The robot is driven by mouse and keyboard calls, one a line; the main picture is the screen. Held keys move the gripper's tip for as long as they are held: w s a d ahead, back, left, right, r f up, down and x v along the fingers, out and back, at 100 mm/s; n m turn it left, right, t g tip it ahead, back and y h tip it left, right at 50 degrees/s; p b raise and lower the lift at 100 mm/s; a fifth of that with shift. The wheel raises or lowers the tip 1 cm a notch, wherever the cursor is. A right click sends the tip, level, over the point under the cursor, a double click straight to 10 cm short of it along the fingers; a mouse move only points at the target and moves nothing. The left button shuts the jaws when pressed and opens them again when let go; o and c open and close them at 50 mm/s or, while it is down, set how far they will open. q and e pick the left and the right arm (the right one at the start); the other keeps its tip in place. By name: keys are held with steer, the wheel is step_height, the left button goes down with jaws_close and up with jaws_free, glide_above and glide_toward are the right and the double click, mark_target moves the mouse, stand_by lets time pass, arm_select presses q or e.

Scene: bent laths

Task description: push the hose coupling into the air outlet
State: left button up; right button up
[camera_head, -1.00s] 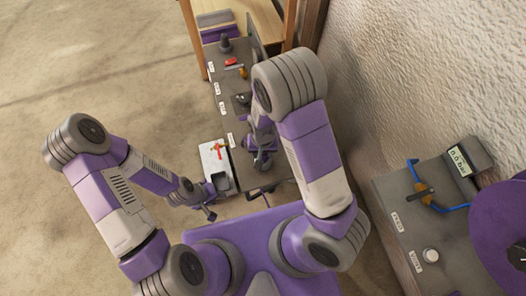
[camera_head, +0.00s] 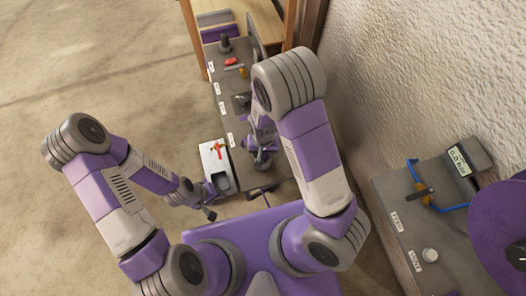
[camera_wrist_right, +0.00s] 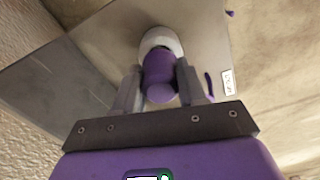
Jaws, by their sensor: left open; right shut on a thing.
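In the right wrist view, my right gripper (camera_wrist_right: 160,92) is shut on a purple cylindrical piece, which looks like the hose coupling (camera_wrist_right: 159,78). A pale round collar (camera_wrist_right: 160,40) sits right behind the purple piece, over a grey surface. I cannot tell whether the collar is the air outlet, or how deep the coupling sits in it. In the head view, my right gripper (camera_head: 261,160) is low over the near end of the grey bench, partly hidden by its arm. My left gripper (camera_head: 209,213) is open and empty, below the white tray.
The grey bench (camera_head: 222,60) carries labels, a red item (camera_head: 231,62) and dark fittings. A white tray (camera_head: 209,158) stands at its near left. At right, a grey panel (camera_head: 395,190) holds a blue-hosed valve, a white knob (camera_head: 430,255) and a gauge (camera_head: 460,160). A rough wall runs alongside.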

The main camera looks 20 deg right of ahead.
steer(key=shift+f+b, duration=0.65)
steer(key=shift+f, duration=0.4)
stand_by(1.2)
steer(key=shift+c, duration=0.4)
steer(key=o, duration=1.2)
steer(key=shift+o, duration=0.5)
steer(key=o, duration=0.4)
steer(key=shift+r, duration=0.15)
